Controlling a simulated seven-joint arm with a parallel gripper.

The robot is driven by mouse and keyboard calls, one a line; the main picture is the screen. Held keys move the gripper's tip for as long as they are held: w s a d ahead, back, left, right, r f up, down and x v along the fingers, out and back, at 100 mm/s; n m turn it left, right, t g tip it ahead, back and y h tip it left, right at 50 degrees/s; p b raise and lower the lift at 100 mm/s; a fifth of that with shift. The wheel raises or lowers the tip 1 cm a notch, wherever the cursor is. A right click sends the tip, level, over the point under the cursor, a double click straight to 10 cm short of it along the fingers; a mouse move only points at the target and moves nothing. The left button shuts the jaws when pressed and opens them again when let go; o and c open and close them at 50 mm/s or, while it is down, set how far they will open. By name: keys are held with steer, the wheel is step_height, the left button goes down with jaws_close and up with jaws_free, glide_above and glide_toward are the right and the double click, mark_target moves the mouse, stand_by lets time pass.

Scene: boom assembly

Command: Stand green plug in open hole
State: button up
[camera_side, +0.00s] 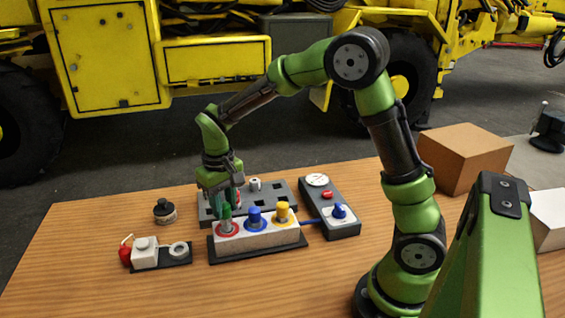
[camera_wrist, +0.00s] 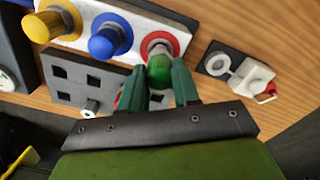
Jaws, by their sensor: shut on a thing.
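My gripper (camera_wrist: 158,88) points down at the left end of a white block (camera_side: 262,236) with red, blue and yellow ringed places. Its fingers are shut on the green plug (camera_wrist: 159,70), whose rounded green top shows between them. In the side view the green plug (camera_side: 226,213) is upright over the red ring (camera_side: 229,231), with a grey lower part at the ring. I cannot tell how deep that part sits in the hole. A blue plug (camera_side: 254,217) and a yellow plug (camera_side: 282,211) stand in the other two rings.
Behind the block lies a grey plate (camera_side: 283,189) with square holes and a small metal cylinder (camera_side: 255,184). A control box (camera_side: 329,206) is to the right. A dark tray (camera_side: 177,254) with small parts and a dark jar (camera_side: 164,211) are left. The front table is clear.

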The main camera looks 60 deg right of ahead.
steer(key=shift+f, duration=0.45)
steer(key=shift+f, duration=0.5)
steer(key=o, duration=1.1)
steer(key=shift+r, duration=3.55)
steer(key=shift+w, duration=0.1)
